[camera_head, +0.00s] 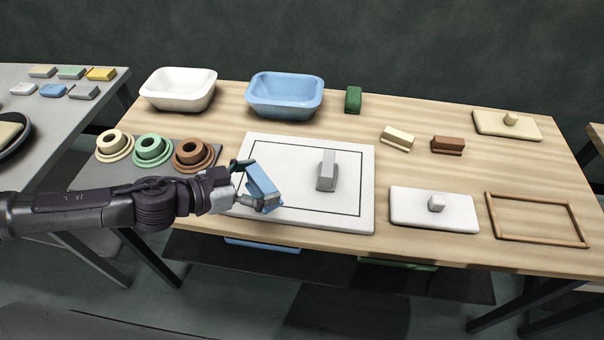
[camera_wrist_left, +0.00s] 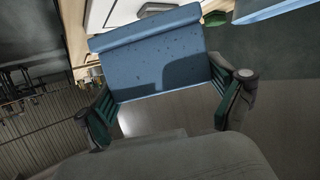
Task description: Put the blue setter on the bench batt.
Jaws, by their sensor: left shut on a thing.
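My left gripper (camera_head: 254,185) is shut on the blue setter (camera_head: 263,182), with one finger at each end of it. The blue setter is tilted and shows over the left part of the white bench batt (camera_head: 288,155), which has a black outline. How high it is above the batt is hard to tell. In the left wrist view the blue setter (camera_wrist_left: 155,62) fills the space between the two fingers (camera_wrist_left: 167,105). A grey setter (camera_head: 327,172) stands on the batt near its middle. My right gripper is not in view.
White (camera_head: 178,90) and blue (camera_head: 285,97) basins stand at the back. Green (camera_head: 353,99), cream (camera_head: 397,138) and brown (camera_head: 447,145) blocks lie behind and to the right. A white lidded slab (camera_head: 410,207) and wooden frame (camera_head: 538,240) are right. Ringed pieces (camera_head: 193,155) stand left.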

